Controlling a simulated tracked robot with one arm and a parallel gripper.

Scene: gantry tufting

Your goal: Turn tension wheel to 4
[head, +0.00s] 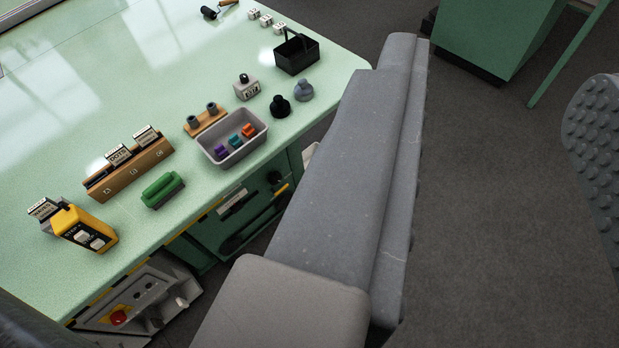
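I cannot make out a tension wheel or its numbers in the head view. A grey control panel (150,303) with a red button (118,318) and small light knobs is at the lower left, under the front edge of the green table (50,130). Its markings are too small to read. Large grey parts of my own arm cross the middle and bottom of the picture and hide part of the floor and the table's front side.
On the table are a yellow box (86,229), a wooden card holder (130,171), a green-handled brush (162,191), a grey tray (252,150) of coloured pieces and a black basket (297,53). A green cabinet (495,35) stands at the upper right. Dark floor (490,200) is clear at right.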

